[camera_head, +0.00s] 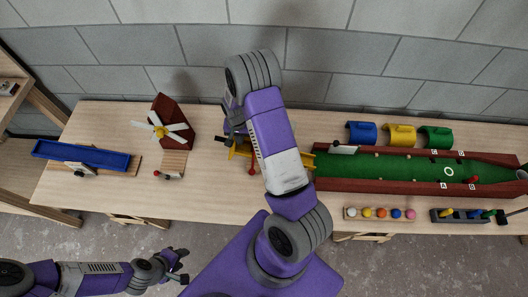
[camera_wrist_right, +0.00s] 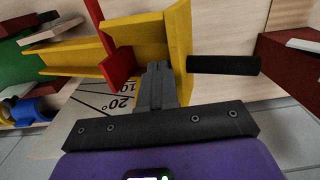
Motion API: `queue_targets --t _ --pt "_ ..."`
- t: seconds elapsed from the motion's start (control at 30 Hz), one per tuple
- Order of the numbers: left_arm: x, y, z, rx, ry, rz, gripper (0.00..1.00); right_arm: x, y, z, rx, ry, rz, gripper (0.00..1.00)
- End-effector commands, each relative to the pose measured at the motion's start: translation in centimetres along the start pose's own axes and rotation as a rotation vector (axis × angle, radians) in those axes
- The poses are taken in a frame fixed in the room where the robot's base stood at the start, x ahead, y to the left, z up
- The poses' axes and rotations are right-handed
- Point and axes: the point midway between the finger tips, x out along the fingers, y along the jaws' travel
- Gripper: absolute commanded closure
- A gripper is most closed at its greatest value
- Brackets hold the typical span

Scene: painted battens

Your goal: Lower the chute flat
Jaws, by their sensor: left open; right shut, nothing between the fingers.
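The yellow chute (camera_head: 240,150) stands mid-table, largely hidden behind my right arm in the head view. In the right wrist view its yellow channel (camera_wrist_right: 80,58) has a red upright piece (camera_wrist_right: 117,50) across it and a black handle (camera_wrist_right: 223,65) sticking out from its end. A scale board (camera_wrist_right: 98,100) with degree marks lies beneath it. I cannot tell its exact tilt. My right gripper (camera_wrist_right: 156,72) is shut and empty, its fingertips close to the yellow end wall; contact is unclear. My left gripper (camera_head: 184,266) is open and empty, in front of the table.
A green lane (camera_head: 385,168) with red walls fills the table's right. A red windmill (camera_head: 172,115) and a blue trough (camera_head: 82,154) stand left. The table front between them is mostly clear.

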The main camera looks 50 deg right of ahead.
Motion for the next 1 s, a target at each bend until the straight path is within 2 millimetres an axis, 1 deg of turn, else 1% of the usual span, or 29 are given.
queue_targets --t 0.03,1.0 --pt "0.3 -0.1 0.0 0.0 0.0 0.0 0.57 0.4 0.0 0.0 0.0 0.0 0.0 1.0" --pt "3.3 -1.2 -0.1 0.0 0.0 0.0 0.57 4.3 0.0 0.0 0.001 0.0 0.0 1.0"
